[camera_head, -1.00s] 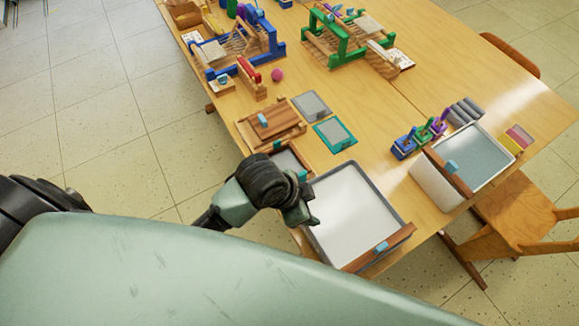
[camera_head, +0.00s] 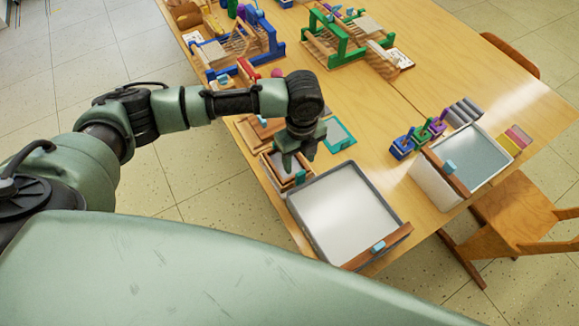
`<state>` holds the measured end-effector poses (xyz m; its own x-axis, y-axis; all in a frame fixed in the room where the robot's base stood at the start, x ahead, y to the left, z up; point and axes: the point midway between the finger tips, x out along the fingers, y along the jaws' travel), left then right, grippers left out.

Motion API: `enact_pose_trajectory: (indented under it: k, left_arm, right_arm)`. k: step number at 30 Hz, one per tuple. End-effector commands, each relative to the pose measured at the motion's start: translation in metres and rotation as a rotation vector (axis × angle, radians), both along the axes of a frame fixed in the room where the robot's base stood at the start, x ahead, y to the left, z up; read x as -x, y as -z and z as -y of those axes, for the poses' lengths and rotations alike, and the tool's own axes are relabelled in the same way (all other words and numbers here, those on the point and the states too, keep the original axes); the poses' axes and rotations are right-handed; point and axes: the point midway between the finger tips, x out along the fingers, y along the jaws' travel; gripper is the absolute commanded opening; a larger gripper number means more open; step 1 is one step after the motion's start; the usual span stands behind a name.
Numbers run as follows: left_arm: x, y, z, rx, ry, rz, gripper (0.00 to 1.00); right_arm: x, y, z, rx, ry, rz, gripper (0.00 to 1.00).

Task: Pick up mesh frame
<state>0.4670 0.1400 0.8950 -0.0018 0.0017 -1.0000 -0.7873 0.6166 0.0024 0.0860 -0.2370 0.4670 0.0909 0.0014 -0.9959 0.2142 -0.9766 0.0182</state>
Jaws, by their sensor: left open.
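A mesh frame with a teal rim (camera_head: 350,138) lies flat on the table, its left part hidden behind my left gripper. My left gripper (camera_head: 298,163) is open and points down, just left of this frame and over a small wooden frame or tray (camera_head: 272,170) near the table's left edge. I cannot tell whether it touches anything. The grey-rimmed mesh frame seen earlier is hidden behind my left arm. My right gripper is not in view.
A large grey-rimmed tub (camera_head: 345,212) with pale contents stands just in front of the gripper. Another tub (camera_head: 432,182) stands at right beside colored stands (camera_head: 421,136). Blue (camera_head: 262,42) and green (camera_head: 345,45) looms stand at the back. The table's middle right is clear.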

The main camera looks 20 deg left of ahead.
Motion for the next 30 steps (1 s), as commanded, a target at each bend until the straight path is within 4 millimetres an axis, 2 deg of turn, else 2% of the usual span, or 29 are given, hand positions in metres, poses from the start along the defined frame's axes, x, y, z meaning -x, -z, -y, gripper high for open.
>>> enact_pose_trajectory:
  k: [10, 15, 23, 24, 29, 30]
  left_arm:
    - [0.004, 0.043, 0.003, 0.0, -0.002, -0.003, 0.51]
    - [0.003, 0.065, 0.004, 0.001, -0.002, 0.0, 0.51]
    - [0.003, 0.069, 0.004, 0.001, -0.002, 0.002, 0.51]
    - [0.003, 0.069, 0.004, 0.001, -0.002, 0.002, 0.45]
    - [0.003, 0.069, 0.004, 0.001, -0.002, 0.002, 0.01]
    - [0.003, 0.069, 0.004, 0.001, -0.002, 0.002, 0.0]
  right_arm:
    - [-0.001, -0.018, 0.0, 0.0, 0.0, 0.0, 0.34]
    - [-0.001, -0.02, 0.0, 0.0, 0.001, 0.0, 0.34]
    - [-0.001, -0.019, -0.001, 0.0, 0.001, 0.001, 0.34]
    - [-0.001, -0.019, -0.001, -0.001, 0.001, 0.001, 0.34]
    - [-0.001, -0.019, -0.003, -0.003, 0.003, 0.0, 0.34]
    - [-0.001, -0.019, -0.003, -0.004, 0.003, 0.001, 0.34]
